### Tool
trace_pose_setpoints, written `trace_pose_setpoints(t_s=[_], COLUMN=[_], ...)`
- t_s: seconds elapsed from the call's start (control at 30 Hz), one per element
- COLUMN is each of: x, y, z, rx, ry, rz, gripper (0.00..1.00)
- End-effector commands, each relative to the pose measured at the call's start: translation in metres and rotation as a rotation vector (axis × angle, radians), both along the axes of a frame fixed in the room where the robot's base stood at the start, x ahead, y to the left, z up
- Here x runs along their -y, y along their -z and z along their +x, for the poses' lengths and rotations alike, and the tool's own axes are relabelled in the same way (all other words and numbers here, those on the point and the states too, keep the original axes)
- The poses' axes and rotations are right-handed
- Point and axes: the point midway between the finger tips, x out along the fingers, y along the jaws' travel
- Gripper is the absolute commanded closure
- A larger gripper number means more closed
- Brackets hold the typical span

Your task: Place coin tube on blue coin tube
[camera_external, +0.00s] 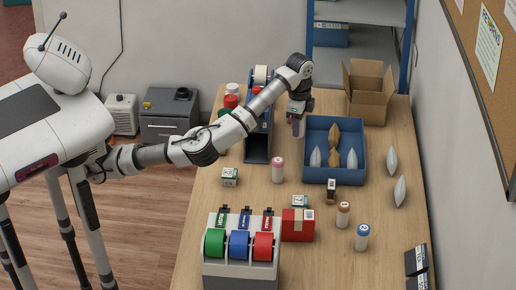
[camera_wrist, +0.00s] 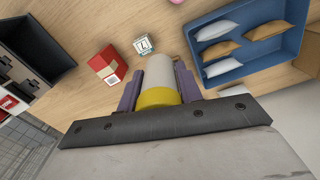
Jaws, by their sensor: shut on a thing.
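My gripper (camera_external: 295,127) is above the counter at the left edge of the blue tray. In the wrist view, my gripper's purple fingers (camera_wrist: 158,88) are shut on a white coin tube with a yellow end (camera_wrist: 160,74). In the external view the held tube is mostly hidden by the gripper. The blue coin tube (camera_external: 362,237), white with a blue top, stands upright on the counter at the front right, well apart from my gripper. It does not show in the wrist view.
A brown-topped tube (camera_external: 343,214) stands near the blue one; a pink-topped tube (camera_external: 277,170) is farther left. A blue tray (camera_external: 310,176) holds several pouches. A red box (camera_external: 298,225) sits beside the tape dispenser (camera_external: 240,270). An open carton (camera_external: 368,100) is behind.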

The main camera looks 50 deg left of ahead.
Motion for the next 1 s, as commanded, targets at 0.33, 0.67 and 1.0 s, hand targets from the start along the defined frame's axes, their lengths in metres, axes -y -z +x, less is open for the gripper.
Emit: trace_pose_setpoints(t_s=[0.33,0.67,1.0], x=[0.000,-0.001,-0.001], y=[0.054,0.134,0.203], z=[0.000,-0.001,0.000], rx=[-0.002,-0.003,-0.002], ry=[-0.001,-0.002,-0.001], rz=[0.002,0.005,0.003], gripper=[0.93,0.93,0.93])
